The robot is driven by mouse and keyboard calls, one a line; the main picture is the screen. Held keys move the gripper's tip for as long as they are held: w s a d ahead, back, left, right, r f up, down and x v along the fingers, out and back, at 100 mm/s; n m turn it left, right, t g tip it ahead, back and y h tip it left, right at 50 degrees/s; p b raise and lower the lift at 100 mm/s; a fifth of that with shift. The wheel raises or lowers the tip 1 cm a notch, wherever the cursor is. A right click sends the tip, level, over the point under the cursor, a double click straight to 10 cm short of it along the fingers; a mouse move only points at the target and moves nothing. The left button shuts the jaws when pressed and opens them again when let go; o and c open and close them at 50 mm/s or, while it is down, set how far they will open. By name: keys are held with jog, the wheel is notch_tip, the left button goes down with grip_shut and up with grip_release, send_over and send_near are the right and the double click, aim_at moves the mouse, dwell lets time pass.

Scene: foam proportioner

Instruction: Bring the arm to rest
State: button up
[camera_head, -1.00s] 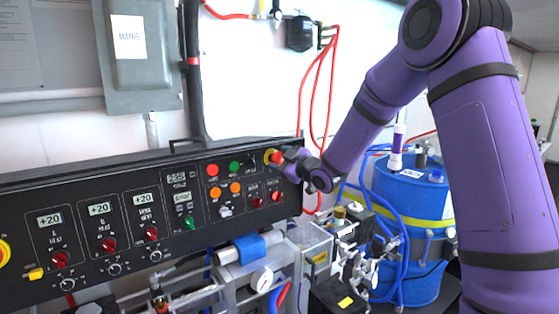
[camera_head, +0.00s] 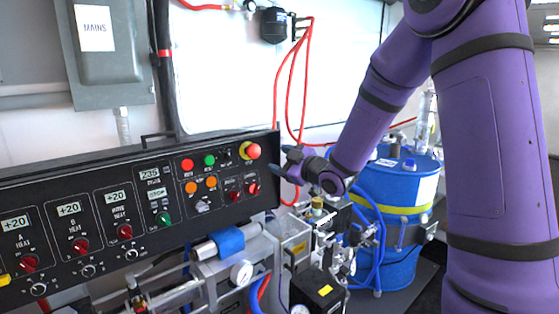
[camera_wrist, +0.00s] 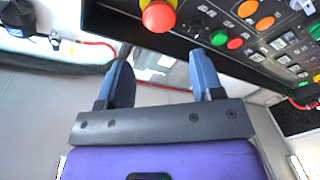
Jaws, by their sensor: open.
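My purple arm (camera_head: 372,105) reaches in from the right in the head view. My gripper (camera_head: 284,163) is just right of the control panel's right end, apart from it. In the wrist view my gripper (camera_wrist: 162,78) is open, with two blue-grey fingers spread and nothing between them. The red emergency stop button on its yellow ring (camera_head: 253,151) is near the fingers, at the panel's upper right corner. The red button also shows in the wrist view (camera_wrist: 159,16), beyond the fingertips.
The black control panel (camera_head: 140,183) spans the left. A blue drum (camera_head: 398,185) stands behind my arm at the right. Red hoses (camera_head: 305,75) hang on the white wall. Below the panel are a gauge (camera_head: 241,273), pipes and fittings. A grey mains box (camera_head: 108,50) is at upper left.

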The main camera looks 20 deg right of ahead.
jog(key=s+d+r+m+g+h, duration=0.2)
jog(key=s+r+m+h, duration=0.2)
jog(key=s, duration=0.2)
jog(key=s+d+r+m+g+h, duration=0.2)
jog(key=s+r+m+h, duration=0.15)
jog(key=s, duration=0.25)
jog(key=s+a+f+m+g, duration=0.1)
jog(key=s+m+g, duration=0.4)
jog(key=s, duration=2)
jog(key=shift+s+a+g, duration=0.4)
jog(key=shift+a+g, duration=0.25)
jog(key=shift+g, duration=0.35)
